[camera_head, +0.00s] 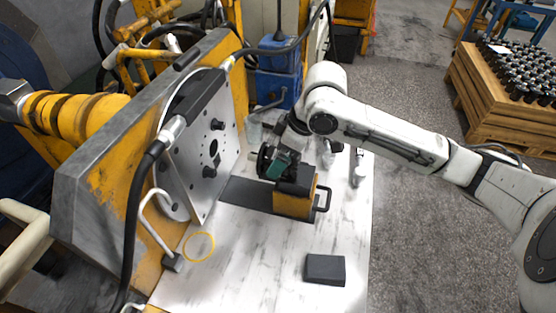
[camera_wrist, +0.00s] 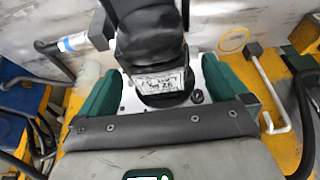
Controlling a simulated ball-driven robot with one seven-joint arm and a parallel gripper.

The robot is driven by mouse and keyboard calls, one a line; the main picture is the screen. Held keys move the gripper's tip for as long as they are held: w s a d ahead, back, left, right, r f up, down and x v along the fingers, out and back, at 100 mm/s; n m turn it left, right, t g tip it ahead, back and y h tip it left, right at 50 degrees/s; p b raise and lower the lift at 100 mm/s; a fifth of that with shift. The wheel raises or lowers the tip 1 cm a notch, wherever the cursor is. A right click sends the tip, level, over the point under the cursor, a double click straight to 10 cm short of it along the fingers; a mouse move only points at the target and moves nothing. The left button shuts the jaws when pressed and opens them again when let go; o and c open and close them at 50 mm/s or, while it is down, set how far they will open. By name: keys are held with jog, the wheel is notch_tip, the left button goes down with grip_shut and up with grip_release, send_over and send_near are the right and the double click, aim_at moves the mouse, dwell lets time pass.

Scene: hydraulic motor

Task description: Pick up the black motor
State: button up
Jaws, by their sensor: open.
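The black motor (camera_wrist: 150,45) stands out in the wrist view, a dark body with a white label plate and a silver flange at its base. In the head view it is mostly hidden by my gripper; a dark round part (camera_head: 264,158) shows at its left. My gripper (camera_head: 280,165) has green fingers. In the wrist view my gripper (camera_wrist: 158,88) is open, with one finger on each side of the motor. I cannot tell whether either finger touches it. A yellow block with a black top and handle (camera_head: 293,204) stands just below my gripper in the head view.
A round metal plate (camera_head: 205,150) on a yellow frame (camera_head: 95,190) rises at the left, with black hoses near it. The table's front is mostly clear.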

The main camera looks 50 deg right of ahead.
aim_at(275, 153)
jog(key=c, duration=1.5)
jog(key=shift+r, duration=0.1)
jog(key=shift+c, duration=0.2)
jog(key=shift+r, duration=0.1)
jog(key=shift+r, duration=0.55)
notch_tip(275, 153, up, 2)
jog(key=shift+r, duration=0.1)
jog(key=s+a+r+p, duration=0.2)
jog(key=s+r+p, duration=0.2)
jog(key=s+p, duration=0.2)
jog(key=s+a+r+p, duration=0.2)
jog(key=s+r+p, duration=0.3)
jog(key=p, duration=0.5)
jog(key=shift+s+a+r+p, duration=0.25)
jog(key=shift+s+p, duration=0.05)
jog(key=shift+s, duration=0.7)
